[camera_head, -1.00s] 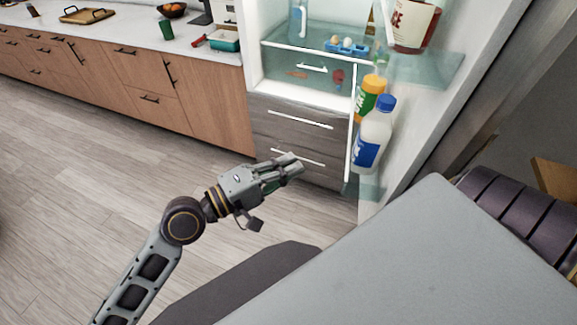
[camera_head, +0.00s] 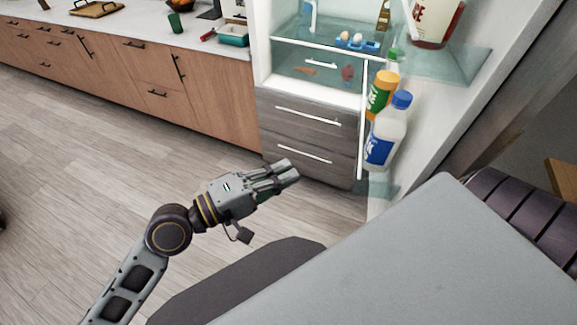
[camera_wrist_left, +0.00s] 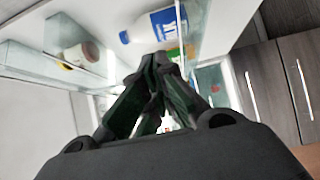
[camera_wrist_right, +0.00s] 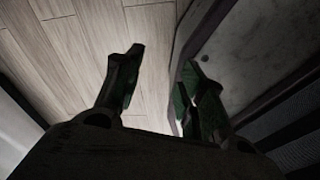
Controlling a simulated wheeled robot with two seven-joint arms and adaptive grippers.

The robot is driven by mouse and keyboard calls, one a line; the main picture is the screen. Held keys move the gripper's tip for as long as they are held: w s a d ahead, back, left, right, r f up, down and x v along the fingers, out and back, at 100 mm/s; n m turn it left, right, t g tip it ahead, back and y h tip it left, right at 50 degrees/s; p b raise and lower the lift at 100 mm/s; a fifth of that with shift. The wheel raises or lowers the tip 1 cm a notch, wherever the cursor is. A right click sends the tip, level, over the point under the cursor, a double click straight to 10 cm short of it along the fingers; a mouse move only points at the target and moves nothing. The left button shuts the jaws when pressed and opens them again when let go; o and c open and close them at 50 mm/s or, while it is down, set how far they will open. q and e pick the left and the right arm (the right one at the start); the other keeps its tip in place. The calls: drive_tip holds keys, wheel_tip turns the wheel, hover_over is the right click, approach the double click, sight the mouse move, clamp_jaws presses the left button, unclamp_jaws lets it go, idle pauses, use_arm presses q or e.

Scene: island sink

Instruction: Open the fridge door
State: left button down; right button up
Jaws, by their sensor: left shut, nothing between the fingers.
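The fridge (camera_head: 265,45) stands open at the top centre of the head view, its shelves and two grey lower drawers (camera_head: 308,125) in sight. The fridge door (camera_head: 440,125) is swung out on the right, its inner side carrying bottles. My left gripper (camera_head: 290,170) is shut and empty, in front of the lower drawers and left of the door's bottles. In the left wrist view its fingertips (camera_wrist_left: 160,62) meet, with door shelves and bottles beyond. My right gripper (camera_wrist_right: 163,60) is open and empty in the right wrist view, above the floor beside a grey surface. It is not in the head view.
A white-blue bottle (camera_head: 385,135) and an orange-capped bottle (camera_head: 383,92) sit on the door. A wooden cabinet row (camera_head: 150,85) with a white counter runs along the back left. Wood floor (camera_head: 90,160) is clear at left.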

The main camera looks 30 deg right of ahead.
use_arm(q)
drive_tip(key=shift+s+a+b, duration=0.2)
drive_tip(key=shift+s+a, duration=0.25)
drive_tip(key=shift+a, duration=0.4)
drive_tip(key=shift+s+a+b, duration=0.2)
drive_tip(key=shift+s+a, duration=0.25)
drive_tip(key=shift+a, duration=0.4)
drive_tip(key=shift+s+a+b, duration=0.2)
drive_tip(key=shift+s+a, duration=0.25)
drive_tip(key=shift+a, duration=0.4)
use_arm(e)
drive_tip(key=shift+w+d+f, duration=0.5)
drive_tip(key=shift+w+f, duration=0.1)
drive_tip(key=shift+w, duration=0.05)
drive_tip(key=shift+w, duration=0.1)
